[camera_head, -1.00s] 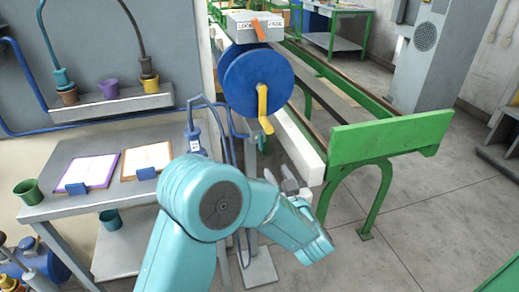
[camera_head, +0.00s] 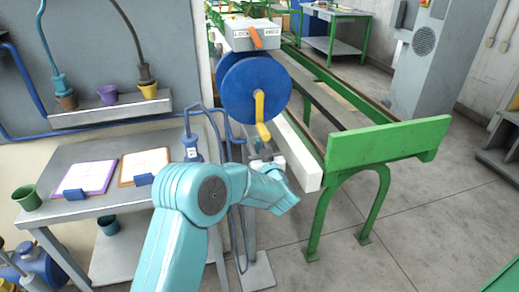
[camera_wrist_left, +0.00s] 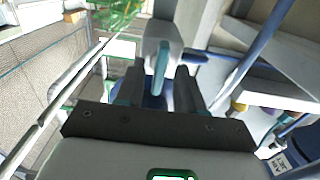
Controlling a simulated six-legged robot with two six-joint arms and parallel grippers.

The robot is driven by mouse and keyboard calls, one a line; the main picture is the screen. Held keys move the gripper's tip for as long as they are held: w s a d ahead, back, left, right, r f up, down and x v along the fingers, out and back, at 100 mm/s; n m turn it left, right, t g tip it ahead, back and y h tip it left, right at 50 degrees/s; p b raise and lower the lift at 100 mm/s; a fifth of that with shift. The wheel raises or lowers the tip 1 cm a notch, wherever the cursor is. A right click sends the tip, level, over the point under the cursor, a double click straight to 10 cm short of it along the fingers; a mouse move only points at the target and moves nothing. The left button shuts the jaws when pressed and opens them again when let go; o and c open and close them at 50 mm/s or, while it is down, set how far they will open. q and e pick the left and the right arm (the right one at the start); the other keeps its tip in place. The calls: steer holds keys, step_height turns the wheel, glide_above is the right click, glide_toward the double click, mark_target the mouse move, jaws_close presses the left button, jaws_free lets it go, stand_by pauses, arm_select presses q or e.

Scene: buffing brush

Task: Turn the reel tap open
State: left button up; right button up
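The blue reel (camera_head: 245,88) stands at the top centre of the head view, with a yellow crank (camera_head: 261,112) on its near face. My left gripper (camera_head: 266,158) is just below the crank, its fingers small and partly hidden by my teal arm. In the left wrist view, my left gripper (camera_wrist_left: 160,72) has its two dark fingers apart. A teal lever (camera_wrist_left: 160,62), which looks like the tap handle, stands upright in the gap in front of a grey body (camera_wrist_left: 160,32). I cannot tell whether the fingers touch it. My right gripper is not in view.
A grey box (camera_head: 243,37) marked LOCK and FREE, with an orange lever, sits above the reel. A grey table (camera_head: 105,206) with two framed sheets stands left. Blue hose hangs near the reel post. Floor is clear at lower right.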

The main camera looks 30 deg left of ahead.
arm_select(q)
jaws_close()
steer(key=shift+f+n+b, duration=0.15)
steer(key=shift+n+b, duration=0.25)
steer(key=shift+b, duration=0.35)
steer(key=n+b, duration=0.8)
steer(key=b, duration=0.1)
steer(key=n+b, duration=0.4)
steer(key=shift+s+a+f+b, duration=0.15)
steer(key=shift+s+f+b, duration=0.1)
steer(key=shift+b, duration=0.1)
steer(key=n+b, duration=0.2)
steer(key=n, duration=0.1)
steer(key=shift+b, duration=0.35)
steer(key=shift+r+n+b, duration=0.1)
steer(key=shift+n+b, duration=0.6)
steer(key=shift+n, duration=0.4)
